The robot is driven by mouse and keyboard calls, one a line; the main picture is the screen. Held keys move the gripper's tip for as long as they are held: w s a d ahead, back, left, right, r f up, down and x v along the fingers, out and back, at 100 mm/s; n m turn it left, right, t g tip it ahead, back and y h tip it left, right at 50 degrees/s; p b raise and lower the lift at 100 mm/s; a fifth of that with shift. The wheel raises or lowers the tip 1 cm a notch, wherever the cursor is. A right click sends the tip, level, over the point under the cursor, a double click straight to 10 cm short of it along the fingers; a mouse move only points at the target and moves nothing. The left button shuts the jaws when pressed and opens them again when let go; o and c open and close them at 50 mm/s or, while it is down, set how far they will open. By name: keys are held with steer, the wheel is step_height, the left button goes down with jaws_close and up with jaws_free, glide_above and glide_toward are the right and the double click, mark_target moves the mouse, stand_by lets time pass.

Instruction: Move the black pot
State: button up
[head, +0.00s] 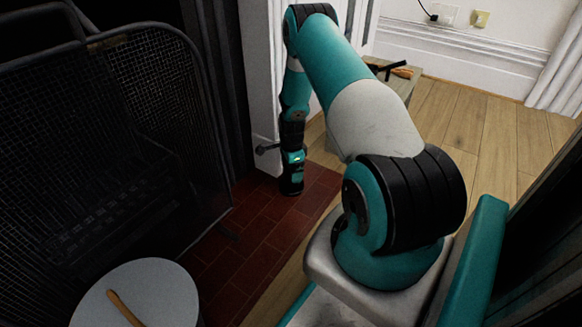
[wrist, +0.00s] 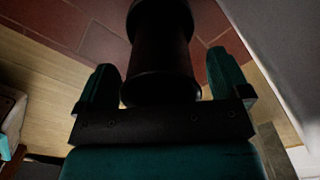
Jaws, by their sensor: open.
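A black object, which looks like the black pot (wrist: 160,50), stands between the two teal fingers of my gripper (wrist: 164,72) in the wrist view. It is dark and rounded, with a narrower middle and a wider rim near the palm. My gripper is open, with a finger on each side of it; gaps show beside the fingers. In the head view my gripper (head: 291,187) points down low over the red tiles beside a white panel. The pot cannot be made out clearly there, and a short dark rod with a knob (head: 266,149) sticks out to the left.
A dark mesh fire screen (head: 110,120) stands at the left. A white round top (head: 160,292) with a wooden stick (head: 124,308) is at the bottom left. A small table (head: 402,88) with dark and wooden items stands behind my arm. Wooden floor (head: 500,130) at right is clear.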

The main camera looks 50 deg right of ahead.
jaws_close()
stand_by(0.3)
steer(key=shift+s, duration=0.1)
steer(key=shift+s+d, duration=0.25)
steer(key=shift+s, duration=0.15)
steer(key=s+d, duration=0.1)
steer(key=s+d+p, duration=0.1)
steer(key=s, duration=0.1)
steer(key=shift+s+d, duration=0.15)
steer(key=shift+d, duration=0.1)
